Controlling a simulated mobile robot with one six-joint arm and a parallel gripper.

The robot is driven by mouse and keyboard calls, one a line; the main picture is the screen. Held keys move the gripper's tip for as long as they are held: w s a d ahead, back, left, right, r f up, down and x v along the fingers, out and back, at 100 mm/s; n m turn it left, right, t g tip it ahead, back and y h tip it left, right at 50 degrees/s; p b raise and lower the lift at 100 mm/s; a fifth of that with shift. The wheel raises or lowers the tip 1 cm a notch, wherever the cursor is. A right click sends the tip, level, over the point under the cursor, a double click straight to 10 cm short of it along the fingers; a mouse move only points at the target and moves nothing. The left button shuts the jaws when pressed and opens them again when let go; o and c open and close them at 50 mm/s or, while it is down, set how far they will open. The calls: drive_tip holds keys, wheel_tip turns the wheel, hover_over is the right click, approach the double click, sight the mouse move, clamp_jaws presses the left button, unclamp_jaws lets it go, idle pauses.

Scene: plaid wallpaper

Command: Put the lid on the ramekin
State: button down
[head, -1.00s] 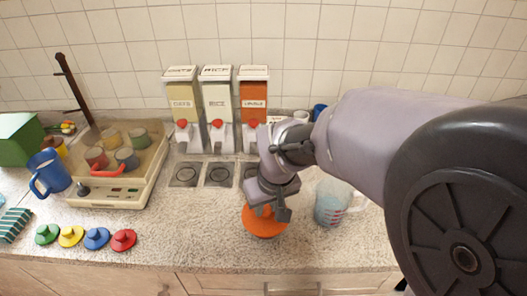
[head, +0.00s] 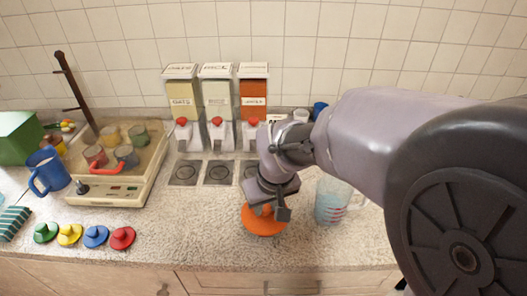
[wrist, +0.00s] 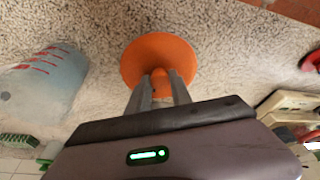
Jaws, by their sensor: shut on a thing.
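An orange disc-shaped lid (head: 262,224) with a knob is at the front middle of the counter, below the dispensers. My gripper (head: 268,210) points down and is shut on its knob. In the wrist view, the two fingers (wrist: 158,92) pinch the knob of the orange lid (wrist: 150,55). No ramekin shows beneath the lid; I cannot tell whether one is hidden under it, or whether the lid touches the counter. Small coloured pots (head: 95,156) stand inside the clear-covered appliance at left.
Several smaller coloured lids (head: 96,237) lie in a row at front left. A measuring jug (head: 331,203) stands close right of my gripper. Three dispensers (head: 218,100) stand behind. A blue mug (head: 47,171) is at far left. Counter between the small lids and orange lid is clear.

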drive_tip(key=shift+s+f, duration=0.15)
drive_tip(key=shift+f, duration=0.1)
drive_tip(key=c, duration=1.1)
unclamp_jaws()
drive_tip(key=shift+r, duration=0.1)
drive_tip(key=shift+r, duration=0.25)
drive_tip(key=p+v, duration=0.7)
drive_tip(key=v, duration=1)
drive_tip(key=shift+d+p, duration=0.1)
drive_tip(key=shift+p, duration=0.2)
